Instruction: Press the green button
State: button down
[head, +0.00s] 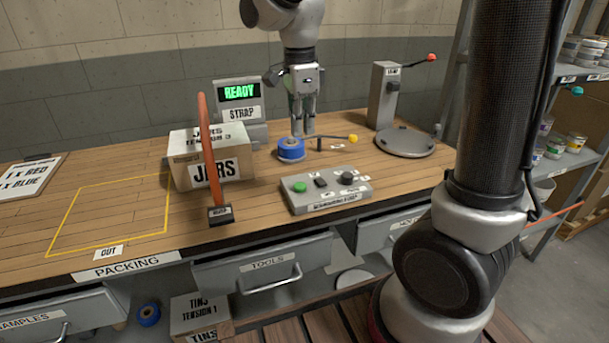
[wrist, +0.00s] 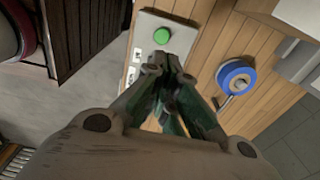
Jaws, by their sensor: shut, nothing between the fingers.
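The green button (head: 299,187) is a round button at the left end of a grey control box (head: 335,201) on the packing bench. The box also has a small dark switch (head: 320,182) and a dark knob (head: 347,178). My gripper (head: 303,133) points down behind the box, near the blue tape roll. In the wrist view my gripper (wrist: 166,62) is shut and empty, its tips over the box, and the green button (wrist: 162,36) shows just beyond them. The tips appear apart from the button. They hide part of the box there.
A blue tape roll (head: 291,149) and a yellow-tipped lever (head: 352,139) stand behind the box. A red-handled lever (head: 212,150) and a JARS carton (head: 187,160) stand to the left. A strap machine (head: 240,113) displays READY. A round plate (head: 403,143) lies right. The yellow-outlined area (head: 135,237) is clear.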

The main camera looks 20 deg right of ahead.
aim_at(305, 184)
jog(key=shift+f, duration=0.1)
jog(key=f, duration=1.3)
jog(key=shift+d+f, duration=0.25)
jog(key=shift+f, duration=0.15)
